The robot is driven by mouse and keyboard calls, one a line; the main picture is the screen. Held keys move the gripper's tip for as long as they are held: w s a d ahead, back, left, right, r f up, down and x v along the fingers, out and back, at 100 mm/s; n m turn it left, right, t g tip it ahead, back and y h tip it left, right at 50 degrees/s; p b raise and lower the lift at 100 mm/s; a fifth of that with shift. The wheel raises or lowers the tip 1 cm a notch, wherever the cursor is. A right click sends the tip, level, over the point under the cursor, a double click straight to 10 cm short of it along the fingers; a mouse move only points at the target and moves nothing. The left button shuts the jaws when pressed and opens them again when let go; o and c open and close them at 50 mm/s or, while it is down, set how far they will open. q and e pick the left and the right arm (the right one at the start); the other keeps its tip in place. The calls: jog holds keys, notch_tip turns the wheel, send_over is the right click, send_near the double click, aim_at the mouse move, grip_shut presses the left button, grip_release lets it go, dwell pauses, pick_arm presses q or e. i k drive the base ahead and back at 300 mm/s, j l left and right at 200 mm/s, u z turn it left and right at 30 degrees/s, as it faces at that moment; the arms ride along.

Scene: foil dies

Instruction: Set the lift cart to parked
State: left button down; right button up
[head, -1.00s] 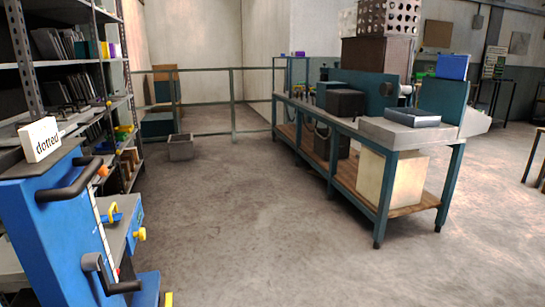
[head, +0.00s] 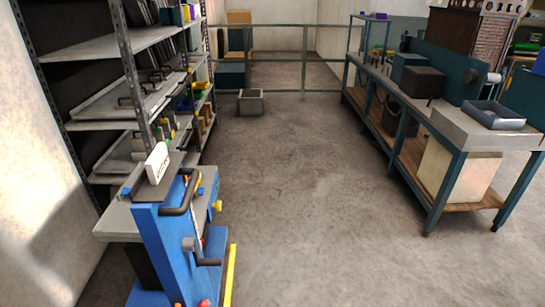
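The lift cart (head: 160,248) stands at the lower left of the head view, in front of the shelving. It has a blue upright frame, a grey platform (head: 118,222), a black push handle (head: 181,194) and a crank handle (head: 207,262) on its side. A white sign (head: 157,163) stands on top, its lettering too oblique to read now. Red parts show low on the frame. The cart's wheels and any brake are not clearly visible. Neither of my grippers is in view.
Metal shelving (head: 125,50) with trays lines the left wall. A workbench (head: 437,140) with machines and a blue-grey tray (head: 494,115) runs along the right. A grey bin (head: 251,102) stands before a railing (head: 305,60). A yellow strip (head: 231,275) lies beside the cart. The middle floor is open.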

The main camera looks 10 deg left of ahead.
aim_at(162, 213)
jog(key=j+u, duration=0.15)
jog(key=u, duration=0.85)
